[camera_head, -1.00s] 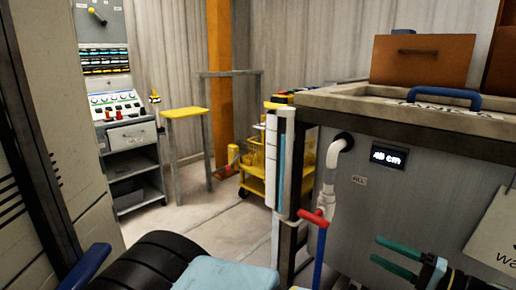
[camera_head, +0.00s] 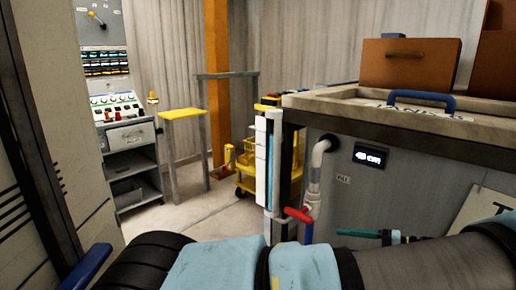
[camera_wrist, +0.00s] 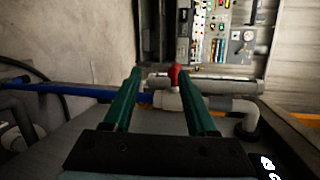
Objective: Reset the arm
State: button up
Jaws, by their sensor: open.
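My gripper (camera_head: 358,233) shows in the head view at the lower right, low in front of the tank's side. My arm stretches across the bottom right of that view. In the wrist view, the two green fingers of my gripper (camera_wrist: 160,76) stand apart with nothing held between them. The red valve handle (camera_wrist: 174,74) and the pale pipe (camera_wrist: 215,102) appear beyond the fingertips; whether they touch is not clear. In the head view, the red handle (camera_head: 298,215) is left of my gripper, on the pipe (camera_head: 316,175) below the tank.
The tank (camera_head: 420,120) with a blue handle (camera_head: 421,99) and a lit display (camera_head: 370,157) fills the right. A yellow cart (camera_head: 245,170), a yellow-topped stand (camera_head: 182,113) and a control cabinet (camera_head: 125,135) stand behind. Open floor (camera_head: 190,215) lies between.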

jog(key=w+a+r+n+g+h+p, duration=0.1)
jog(key=w+a+r+g+h+p, duration=0.2)
jog(key=a, duration=0.5)
jog(key=a+r+n+g+h+p, duration=0.1)
jog(key=a+n+g+h, duration=0.1)
jog(key=a+g, duration=0.45)
jog(key=s+a+r+n+t+h+p, duration=0.1)
jog(key=s+a+r+h+p, duration=0.1)
jog(key=a+r+h, duration=0.2)
jog(key=s+a+r+n+t+h+p, duration=0.2)
jog(key=a+r+h+p, duration=0.1)
jog(key=a+r, duration=0.8)
jog(key=shift+s+a+r+h, duration=0.2)
jog(key=shift+r+h, duration=0.3)
jog(key=shift+h, duration=0.4)
dwell(0.8)
